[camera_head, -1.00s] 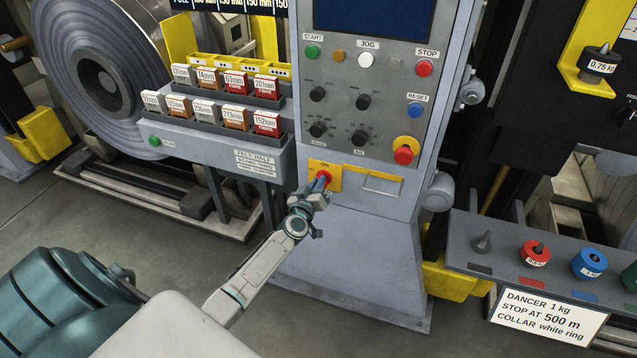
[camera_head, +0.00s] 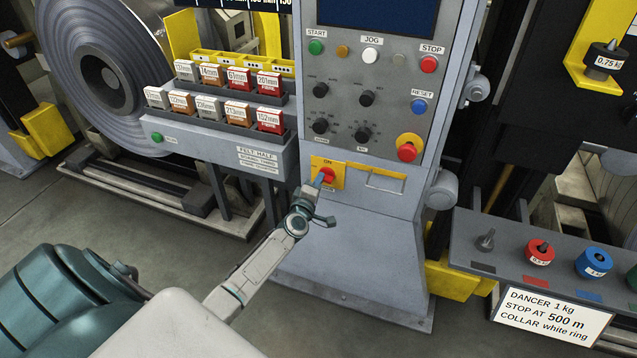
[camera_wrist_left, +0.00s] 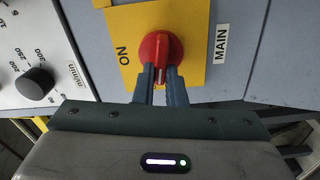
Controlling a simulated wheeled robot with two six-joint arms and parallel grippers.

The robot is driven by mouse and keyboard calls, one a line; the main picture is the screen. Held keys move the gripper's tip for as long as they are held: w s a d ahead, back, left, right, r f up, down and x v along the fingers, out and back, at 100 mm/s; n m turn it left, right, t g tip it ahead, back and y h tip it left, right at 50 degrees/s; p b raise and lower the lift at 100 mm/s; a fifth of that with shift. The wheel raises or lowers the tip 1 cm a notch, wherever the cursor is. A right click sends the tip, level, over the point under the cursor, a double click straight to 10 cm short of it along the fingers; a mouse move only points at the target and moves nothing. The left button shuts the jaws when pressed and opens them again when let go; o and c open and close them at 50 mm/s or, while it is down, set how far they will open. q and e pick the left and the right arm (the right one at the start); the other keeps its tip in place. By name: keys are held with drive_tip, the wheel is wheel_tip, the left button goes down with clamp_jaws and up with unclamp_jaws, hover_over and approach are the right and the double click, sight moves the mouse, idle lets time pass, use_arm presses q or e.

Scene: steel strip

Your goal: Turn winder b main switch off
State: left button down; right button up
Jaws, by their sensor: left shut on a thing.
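The red main switch (camera_head: 328,174) sits on a yellow plate (camera_head: 339,184) low on the grey control cabinet. In the left wrist view the red knob (camera_wrist_left: 160,48) sits beside the words ON and MAIN. Any OFF label cannot be made out. My right gripper is not in view.
Above the switch are dials, push buttons and a red emergency button (camera_head: 407,151) on yellow. A label rack (camera_head: 215,140) stands left, beside a steel coil (camera_head: 105,80). A weight shelf (camera_head: 520,259) stands right. Open floor lies at lower left.

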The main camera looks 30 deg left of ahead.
use_arm(q)
drive_tip(key=shift+f+n, duration=0.15)
drive_tip(key=shift+n, duration=0.95)
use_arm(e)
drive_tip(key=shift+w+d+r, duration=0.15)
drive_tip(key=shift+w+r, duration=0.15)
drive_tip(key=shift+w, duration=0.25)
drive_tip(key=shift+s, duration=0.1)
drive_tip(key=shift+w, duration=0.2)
use_arm(q)
drive_tip(key=c, duration=1.5)
unclamp_jaws()
drive_tip(key=shift+s, duration=0.1)
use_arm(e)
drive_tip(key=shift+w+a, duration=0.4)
